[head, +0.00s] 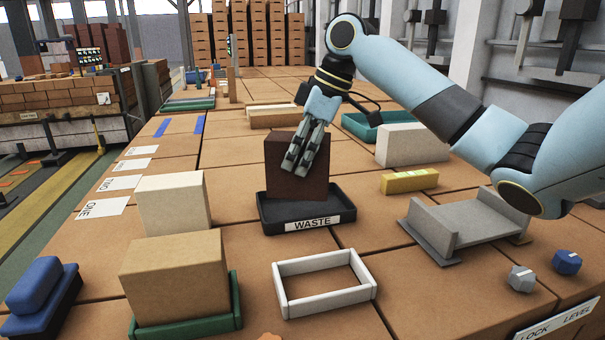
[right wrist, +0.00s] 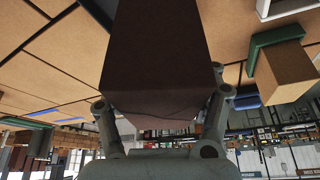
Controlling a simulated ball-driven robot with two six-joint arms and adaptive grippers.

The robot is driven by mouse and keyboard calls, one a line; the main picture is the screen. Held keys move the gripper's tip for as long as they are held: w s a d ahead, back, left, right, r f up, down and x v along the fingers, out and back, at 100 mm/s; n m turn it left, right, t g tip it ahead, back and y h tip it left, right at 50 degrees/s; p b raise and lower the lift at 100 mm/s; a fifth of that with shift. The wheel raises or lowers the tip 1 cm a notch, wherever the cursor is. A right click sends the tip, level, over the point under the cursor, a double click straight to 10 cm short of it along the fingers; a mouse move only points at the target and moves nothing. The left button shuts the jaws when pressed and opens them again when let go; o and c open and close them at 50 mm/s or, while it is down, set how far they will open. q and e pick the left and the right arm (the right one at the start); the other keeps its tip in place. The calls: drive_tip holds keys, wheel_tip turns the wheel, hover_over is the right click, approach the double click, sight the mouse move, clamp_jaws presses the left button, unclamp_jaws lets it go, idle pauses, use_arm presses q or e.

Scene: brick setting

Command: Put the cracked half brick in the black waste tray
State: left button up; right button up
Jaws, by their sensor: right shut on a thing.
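The dark red-brown half brick (head: 285,185) is upright at the black waste tray (head: 264,215), whose front label reads WASTE. Its lower end is over or inside the tray; I cannot tell whether it touches the floor. My right gripper (head: 299,166) comes down from above and is shut on the brick, with its fingers across the upper front. In the right wrist view the brick (right wrist: 158,60) fills the middle between the fingers (right wrist: 161,125), and a thin dark crack line crosses its near end. My left gripper is out of view.
A cream block (head: 172,205) and a tan block (head: 175,280) in a green tray (head: 236,300) stand left. A white frame (head: 325,283) lies in front. A grey cradle (head: 465,222), yellow level (head: 409,181) and pale block (head: 412,145) are right. Bench is free between them.

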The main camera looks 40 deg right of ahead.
drive_tip(key=w+d+f, duration=0.1)
drive_tip(key=d, duration=0.1)
drive_tip(key=shift+w+d+f, duration=0.3)
drive_tip(key=shift+w+f, duration=0.05)
drive_tip(key=shift+w, duration=0.05)
drive_tip(key=shift+f+p, duration=0.4)
drive_tip(key=shift+f, duration=0.15)
wheel_tip(320, 180, down, 2)
drive_tip(key=shift+f+p, duration=0.25)
drive_tip(key=shift+p, duration=0.15)
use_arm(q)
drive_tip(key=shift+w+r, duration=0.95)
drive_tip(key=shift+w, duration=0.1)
use_arm(e)
drive_tip(key=shift+f, duration=0.3)
drive_tip(key=o, duration=1.3)
drive_tip(key=shift+f, duration=0.1)
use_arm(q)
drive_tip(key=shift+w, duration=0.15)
use_arm(e)
drive_tip(key=o, duration=0.5)
drive_tip(key=shift+c, duration=0.2)
